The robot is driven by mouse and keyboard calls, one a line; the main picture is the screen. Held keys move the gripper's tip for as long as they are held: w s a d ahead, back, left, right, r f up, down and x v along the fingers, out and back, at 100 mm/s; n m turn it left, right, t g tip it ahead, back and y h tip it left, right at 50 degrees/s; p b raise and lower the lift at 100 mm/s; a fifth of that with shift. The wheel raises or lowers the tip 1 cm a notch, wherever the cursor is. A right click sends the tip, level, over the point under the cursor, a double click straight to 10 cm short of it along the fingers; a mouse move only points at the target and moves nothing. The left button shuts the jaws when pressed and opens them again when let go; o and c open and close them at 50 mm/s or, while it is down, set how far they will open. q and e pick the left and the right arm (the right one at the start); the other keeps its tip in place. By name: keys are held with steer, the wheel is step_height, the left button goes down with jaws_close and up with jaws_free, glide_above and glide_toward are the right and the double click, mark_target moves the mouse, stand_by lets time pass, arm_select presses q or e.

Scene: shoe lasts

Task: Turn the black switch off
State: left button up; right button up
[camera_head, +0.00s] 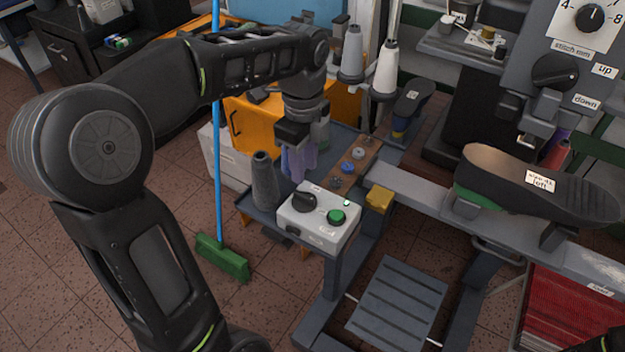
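A light grey control box (318,224) sits on the small grey side table. On its top are a black rotary switch (304,201) at the left and a green button (337,216) at the right. A small green light shows near its back right corner. The switch's marking is too small to read. My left gripper (292,140) points down above and behind the box, apart from the switch.
A dark thread cone (264,182) stands just left of the box. A wooden strip (354,167) with several small knobs lies behind it. A machine at right carries another black knob (555,73) marked up and down, and a shoe last (535,187) marked left.

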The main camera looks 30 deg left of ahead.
mark_target(304, 194)
arm_select(q)
steer(key=shift+s+r, duration=0.1)
steer(key=shift+s, duration=0.15)
steer(key=shift+w+f, duration=0.1)
steer(key=shift+f, duration=0.2)
step_height(304, 194, down, 7)
steer(key=shift+f+p, duration=0.15)
steer(key=shift+p, duration=0.15)
steer(key=shift+c, duration=0.4)
jaws_close()
